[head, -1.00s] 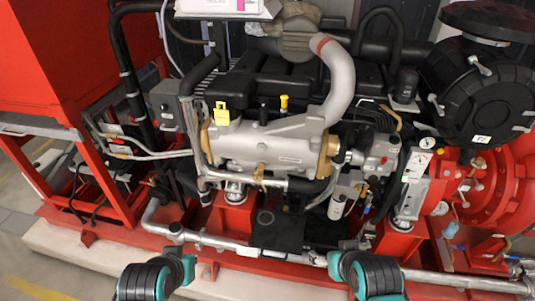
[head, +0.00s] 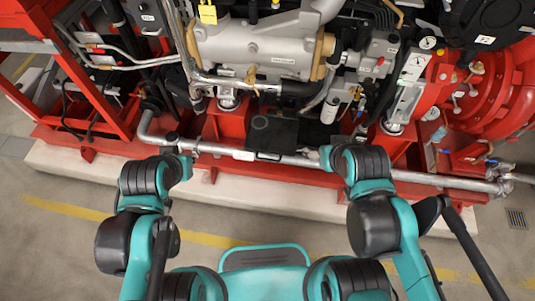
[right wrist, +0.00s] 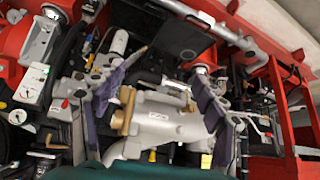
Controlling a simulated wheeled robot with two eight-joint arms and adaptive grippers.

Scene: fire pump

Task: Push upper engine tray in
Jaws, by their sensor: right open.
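A flat black tray-like plate (head: 284,134) sits low under the middle of the engine, above the silver pipe. A thin handle-like bar (head: 268,156) shows at its front edge. It also shows near the top of the right wrist view (right wrist: 185,38). I cannot tell whether it is the upper of several trays. My right gripper (head: 327,155) is just right of the plate's front and looks apart from it. In the right wrist view its fingers (right wrist: 165,66) are spread and empty. My left gripper (head: 182,152) is left of the plate, by the pipe; its fingers are mostly hidden.
The silver engine body (head: 255,52) stands above and behind the plate. A silver pipe (head: 225,151) runs across the front, above a pale plinth (head: 250,191). Red frame parts (head: 230,125) flank the plate. The floor in front is free, with a yellow line.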

